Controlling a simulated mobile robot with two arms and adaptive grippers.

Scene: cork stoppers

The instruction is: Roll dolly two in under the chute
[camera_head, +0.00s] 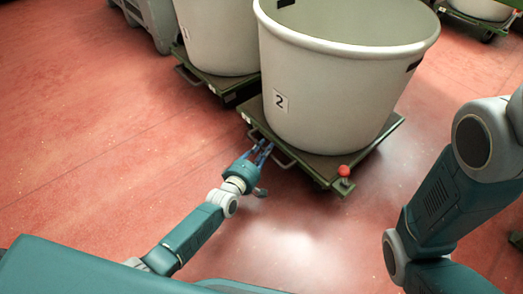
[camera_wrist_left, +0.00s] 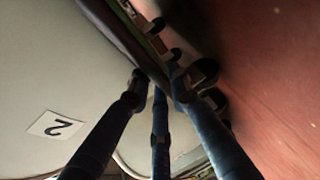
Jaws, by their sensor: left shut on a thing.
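Dolly two (camera_head: 377,143) is a dark green platform carrying a big pale tub (camera_head: 330,85) with a "2" label (camera_head: 280,100). The label also shows in the left wrist view (camera_wrist_left: 56,126). My left gripper (camera_head: 262,147) is at the dolly's near left edge, its blue fingers shut on the bar handle (camera_head: 282,160) there. In the left wrist view its fingers (camera_wrist_left: 157,85) reach to the dolly's edge; the grip itself is dark and partly hidden. My right arm is at the right, but its gripper is out of view. I see no chute.
A red knob (camera_head: 344,171) stands on dolly two's near right corner. Another tub (camera_head: 218,35) on a dolly stands close at the left, with a grey object (camera_head: 150,20) beyond. Another dolly (camera_head: 484,22) is at the top right. The red floor at the left is clear.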

